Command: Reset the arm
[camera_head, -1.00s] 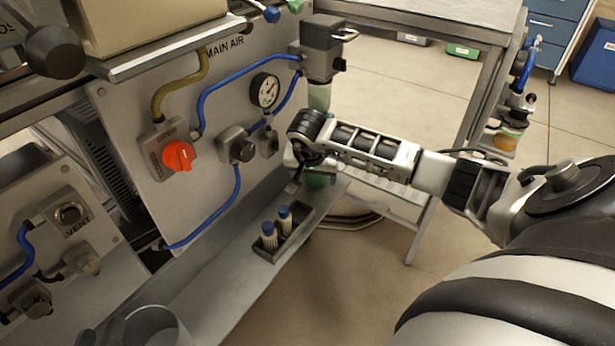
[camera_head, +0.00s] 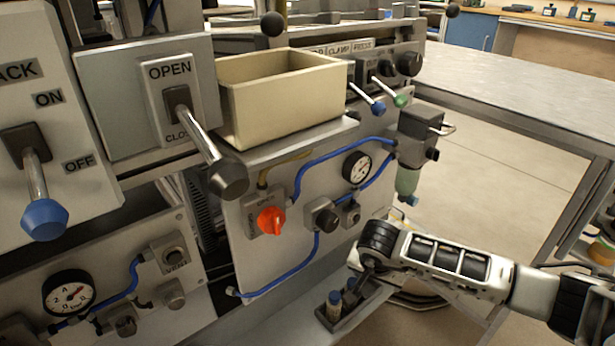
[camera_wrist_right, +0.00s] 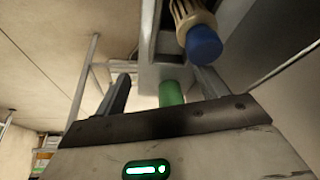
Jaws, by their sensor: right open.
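My right arm comes in from the right in the head view, with its gripper (camera_head: 364,284) pointing down beside the small dark tray (camera_head: 327,318). The fingers are mostly hidden there. In the right wrist view the two fingers (camera_wrist_right: 163,82) stand apart, with nothing visibly clamped. A blue-capped vial (camera_wrist_right: 203,45) is close to the right-hand finger, and whether they touch cannot be told. A green object (camera_wrist_right: 171,93) shows between the fingers, its distance unclear. My left gripper is not in view.
The machine panel with a red knob (camera_head: 270,221), pressure gauge (camera_head: 357,168) and blue hoses stands left of my right arm. A cream bin (camera_head: 283,95) sits above it. Levers (camera_head: 205,150) stick out at left. A metal table (camera_head: 530,90) is behind right.

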